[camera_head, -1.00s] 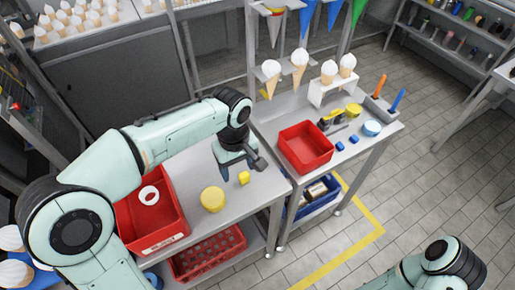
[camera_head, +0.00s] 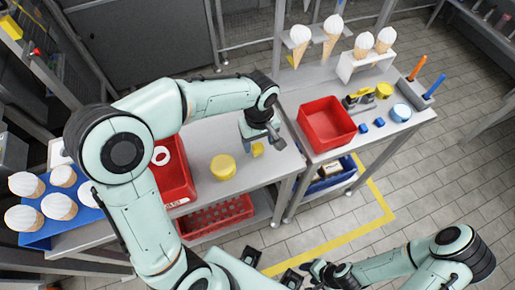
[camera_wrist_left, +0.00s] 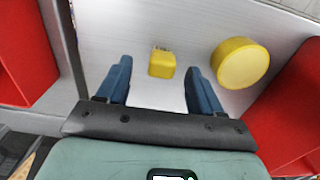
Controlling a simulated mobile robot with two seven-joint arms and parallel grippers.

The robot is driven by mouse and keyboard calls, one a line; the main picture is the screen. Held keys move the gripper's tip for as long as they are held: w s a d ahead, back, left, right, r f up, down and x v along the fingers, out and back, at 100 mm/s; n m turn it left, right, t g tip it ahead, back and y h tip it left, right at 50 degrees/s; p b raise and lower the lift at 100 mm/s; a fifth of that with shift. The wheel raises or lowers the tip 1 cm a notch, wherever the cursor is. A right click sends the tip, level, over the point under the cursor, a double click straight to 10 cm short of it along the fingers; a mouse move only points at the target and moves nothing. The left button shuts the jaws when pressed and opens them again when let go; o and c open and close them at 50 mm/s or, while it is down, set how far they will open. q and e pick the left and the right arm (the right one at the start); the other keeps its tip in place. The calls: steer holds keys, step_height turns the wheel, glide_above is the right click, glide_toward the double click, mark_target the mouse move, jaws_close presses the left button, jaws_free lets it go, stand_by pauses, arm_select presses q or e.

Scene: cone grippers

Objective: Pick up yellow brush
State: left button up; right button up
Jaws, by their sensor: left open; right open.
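A small yellow block with a strip of bristles on its far edge, the yellow brush (camera_wrist_left: 162,65), lies on the grey table. It shows in the head view (camera_head: 257,150) just below my left gripper (camera_head: 260,132). In the left wrist view my left gripper (camera_wrist_left: 158,76) is open, with its blue fingers on either side of the brush in the picture and a gap to each side. Its height above the table is hard to tell. My right gripper (camera_head: 300,273) is low at the bottom of the head view, away from the tables, and is open.
A round yellow tub (camera_head: 223,167) stands close left of the brush. Red bins stand left (camera_head: 176,178) and on the neighbouring table (camera_head: 327,124). That table also holds a yellow-and-black tool (camera_head: 358,97). Bare table surrounds the brush.

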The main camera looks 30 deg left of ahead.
mark_target(258, 145)
arm_select(q)
steer(key=f, duration=0.4)
steer(key=shift+a+f, duration=0.1)
steer(key=shift+a, duration=0.1)
steer(key=c, duration=1.1)
step_height(258, 145, up, 20)
steer(key=shift+r+p, duration=0.1)
steer(key=shift+p, duration=1.15)
arm_select(e)
steer(key=w+r, duration=0.2)
steer(key=r, duration=0.1)
steer(key=shift+w+r, duration=0.1)
steer(key=shift+w, duration=0.1)
arm_select(q)
steer(key=shift+o, duration=1.2)
steer(key=shift+c, duration=0.4)
